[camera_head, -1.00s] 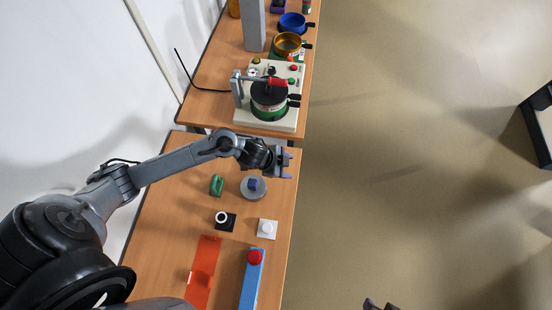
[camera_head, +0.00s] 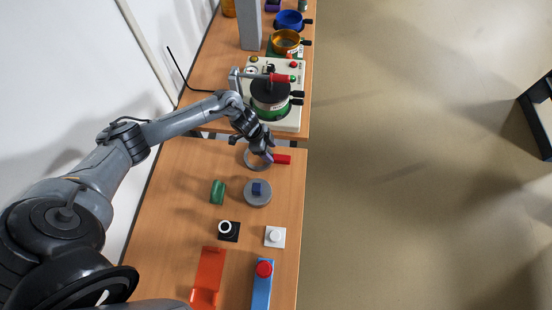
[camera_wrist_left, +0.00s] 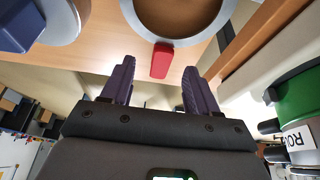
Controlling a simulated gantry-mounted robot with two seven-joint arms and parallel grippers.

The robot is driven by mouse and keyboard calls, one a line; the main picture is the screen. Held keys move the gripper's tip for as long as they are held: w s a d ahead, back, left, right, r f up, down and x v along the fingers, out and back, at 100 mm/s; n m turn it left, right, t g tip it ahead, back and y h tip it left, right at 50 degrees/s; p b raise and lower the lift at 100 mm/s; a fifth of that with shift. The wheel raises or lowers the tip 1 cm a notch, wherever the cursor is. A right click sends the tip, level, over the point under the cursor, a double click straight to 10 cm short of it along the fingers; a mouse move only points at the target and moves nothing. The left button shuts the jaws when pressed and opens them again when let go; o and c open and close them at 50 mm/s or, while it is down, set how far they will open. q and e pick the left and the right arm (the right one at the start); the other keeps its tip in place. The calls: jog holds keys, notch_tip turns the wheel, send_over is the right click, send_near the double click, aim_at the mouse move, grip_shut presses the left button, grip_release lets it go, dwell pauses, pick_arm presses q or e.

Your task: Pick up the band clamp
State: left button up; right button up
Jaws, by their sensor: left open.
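The band clamp, a grey metal ring (camera_head: 249,163) with a red handle (camera_head: 283,159), lies near the far end of the near table. Part of the ring is hidden under my left gripper (camera_head: 267,153), which is above it. In the left wrist view the ring (camera_wrist_left: 138,22) is at the top and its red handle (camera_wrist_left: 162,60) points toward the space between my two purple fingers (camera_wrist_left: 158,72). The fingers are open, with nothing seen held between them. My right gripper is not in view.
Near the clamp are a grey disc with a blue knob (camera_head: 257,193) and a green part (camera_head: 218,192). A machine with a green-and-black pot (camera_head: 270,100) stands on the far table. Black (camera_head: 228,231) and white (camera_head: 275,237) blocks sit closer.

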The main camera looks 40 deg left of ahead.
aim_at(277, 157)
pick_arm(q)
jog(key=shift+b+x, duration=0.35)
jog(key=shift+x, duration=2.15)
jog(key=shift+w+a, duration=0.15)
jog(key=shift+w, duration=0.05)
grip_shut()
jog(key=shift+r, duration=0.1)
jog(key=shift+r, duration=0.45)
jog(key=r, duration=0.3)
jog(key=shift+d+r+p, duration=0.25)
jog(key=shift+r+p, duration=0.05)
jog(key=shift+p, duration=0.1)
jog(key=w+d+r+p, duration=0.2)
jog(key=w+d+r, duration=0.1)
jog(key=d+r, duration=0.5)
jog(key=d, duration=0.2)
jog(key=shift+w+d+p, duration=0.2)
jog(key=shift+d+p, duration=0.15)
